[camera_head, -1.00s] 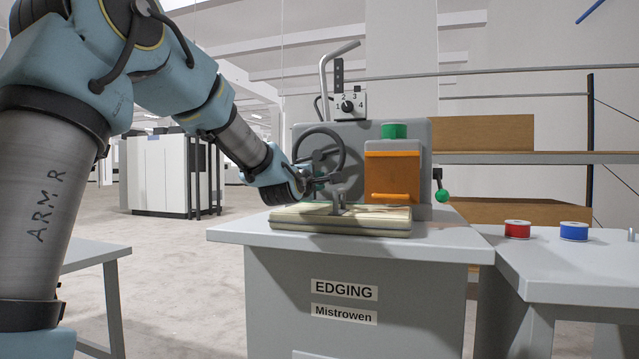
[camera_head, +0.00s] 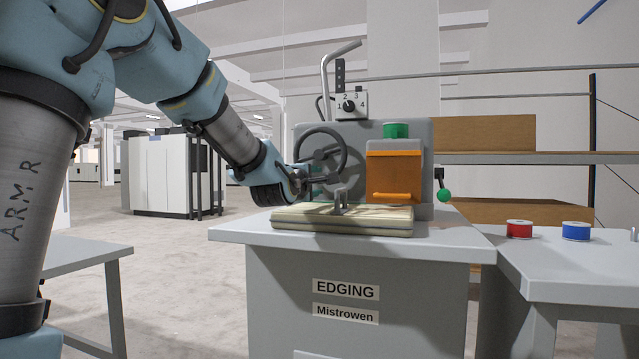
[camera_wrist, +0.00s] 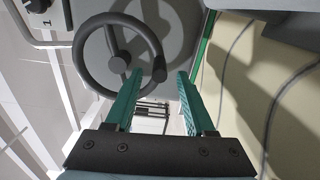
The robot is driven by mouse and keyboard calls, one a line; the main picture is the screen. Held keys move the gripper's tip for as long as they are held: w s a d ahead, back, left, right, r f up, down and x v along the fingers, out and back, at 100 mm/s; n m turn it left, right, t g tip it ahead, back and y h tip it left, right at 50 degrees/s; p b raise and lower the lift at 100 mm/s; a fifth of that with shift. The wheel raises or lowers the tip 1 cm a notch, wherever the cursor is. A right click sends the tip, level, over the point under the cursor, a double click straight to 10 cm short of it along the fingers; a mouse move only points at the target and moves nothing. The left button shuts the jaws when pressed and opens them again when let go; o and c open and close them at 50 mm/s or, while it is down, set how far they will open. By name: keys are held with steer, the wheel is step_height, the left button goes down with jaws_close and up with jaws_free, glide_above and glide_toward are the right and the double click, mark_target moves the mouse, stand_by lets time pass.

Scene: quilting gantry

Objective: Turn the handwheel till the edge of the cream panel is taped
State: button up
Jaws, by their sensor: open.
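The dark handwheel (camera_head: 343,150) is on the left front of the grey edging machine. In the wrist view the ring (camera_wrist: 84,50) shows nearly whole, with a hub in the middle and a dark knob (camera_wrist: 158,70) at its lower right. My gripper (camera_wrist: 159,73) is open, its green fingers pointing at the wheel. The knob appears between the fingertips; I cannot tell whether they touch it. The cream panel (camera_head: 290,214) lies flat on the machine's table below my gripper. It also fills the right of the wrist view (camera_wrist: 245,95), with a green strip (camera_wrist: 206,40) beside its edge.
An orange cover (camera_head: 393,172) with a green top is right of the wheel. A green-knobbed lever (camera_head: 444,195) is at the machine's right. A numbered dial (camera_head: 348,105) sits above. Red (camera_head: 519,229) and blue (camera_head: 576,231) spools stand on the right table.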

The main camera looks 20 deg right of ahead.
steer(key=v, duration=0.7)
steer(key=shift+s+a, duration=0.15)
steer(key=shift+c, duration=0.4)
